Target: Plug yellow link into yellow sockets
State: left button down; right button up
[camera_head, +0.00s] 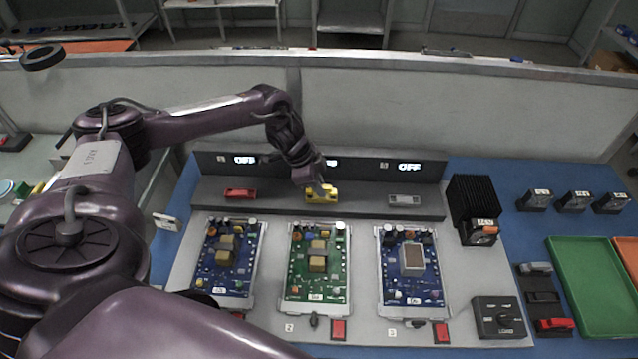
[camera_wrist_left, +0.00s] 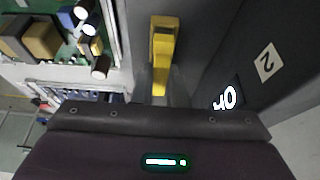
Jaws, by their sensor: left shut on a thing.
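The yellow link (camera_head: 324,197) sits at the middle station of the grey rail (camera_head: 365,206), between a red link and a grey link. It looks seated there, but its pins and the yellow sockets are hidden. My left gripper (camera_head: 314,187) reaches down from above and is shut on the yellow link. In the left wrist view the yellow link (camera_wrist_left: 162,45) stands upright in the picture, beside the dark panel. The display (camera_wrist_left: 226,97) next to the label 2 appears lit with ON. My right gripper is not in view.
A red link (camera_head: 240,194) and a grey link (camera_head: 404,200) sit on the rail; their displays (camera_head: 245,160) (camera_head: 409,167) read OFF. The green circuit board (camera_head: 336,277) lies in front, between two blue boards. A black finned block (camera_head: 473,200) and a green tray (camera_head: 590,285) are right.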

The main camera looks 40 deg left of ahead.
pick_arm(q)
jog(key=shift+f, duration=0.55)
dwell(0.8)
jog(key=c, duration=0.7)
grip_release()
jog(key=shift+r, duration=0.15)
jog(key=shift+r+p, duration=3.25)
jog(key=shift+r, duration=0.2)
